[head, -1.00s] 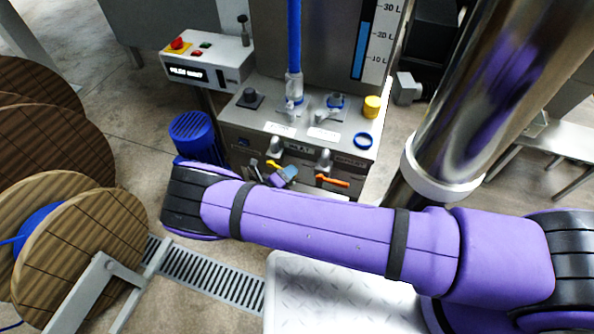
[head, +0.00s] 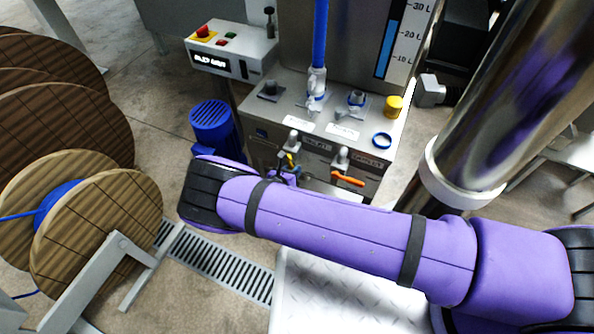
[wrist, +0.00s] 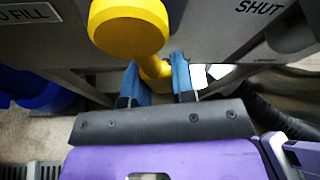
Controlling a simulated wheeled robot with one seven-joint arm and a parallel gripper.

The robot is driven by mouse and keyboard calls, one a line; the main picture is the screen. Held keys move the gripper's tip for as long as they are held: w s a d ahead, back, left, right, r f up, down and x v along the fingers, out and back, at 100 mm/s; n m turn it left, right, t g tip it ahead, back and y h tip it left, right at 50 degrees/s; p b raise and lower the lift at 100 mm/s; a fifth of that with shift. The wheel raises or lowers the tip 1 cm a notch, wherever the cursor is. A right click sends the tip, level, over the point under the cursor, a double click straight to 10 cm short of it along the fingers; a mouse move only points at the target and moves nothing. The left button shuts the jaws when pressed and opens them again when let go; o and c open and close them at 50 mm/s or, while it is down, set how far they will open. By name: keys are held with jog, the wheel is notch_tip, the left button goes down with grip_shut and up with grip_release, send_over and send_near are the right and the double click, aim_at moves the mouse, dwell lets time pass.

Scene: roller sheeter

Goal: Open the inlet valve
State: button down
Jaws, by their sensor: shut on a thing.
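The inlet valve's yellow handle (wrist: 128,22) fills the top of the wrist view. Its round hub is nearest the camera, and its lever (wrist: 155,68) runs back down between my fingers. My gripper (wrist: 161,80) is shut on the lever, with one blue-padded finger on each side. In the head view a small part of the yellow handle (head: 291,160) shows below the grey valve fitting, left of the INLET label (head: 318,143). My forearm and wrist hide much of the gripper there.
An orange-handled valve (head: 348,179) sits just right on the same panel. A blue motor (head: 212,124) stands left of the cabinet, and wooden cable reels (head: 95,235) stand further left. A SHUT label (wrist: 260,6) shows in the wrist view.

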jog(key=shift+w+a+f+m+y, duration=0.1)
jog(key=shift+w+a+m+y, duration=0.05)
jog(key=shift+a+m+y, duration=0.3)
jog(key=shift+w+a+f+m+y, duration=0.1)
jog(key=shift+a+m+y, duration=0.25)
jog(key=shift+m, duration=0.3)
jog(key=shift+a, duration=0.15)
jog(key=c, duration=0.9)
grip_release()
jog(key=shift+c, duration=0.2)
jog(key=shift+r, duration=0.1)
jog(key=v, duration=1)
jog(key=shift+s, duration=0.4)
jog(key=shift+a, duration=0.15)
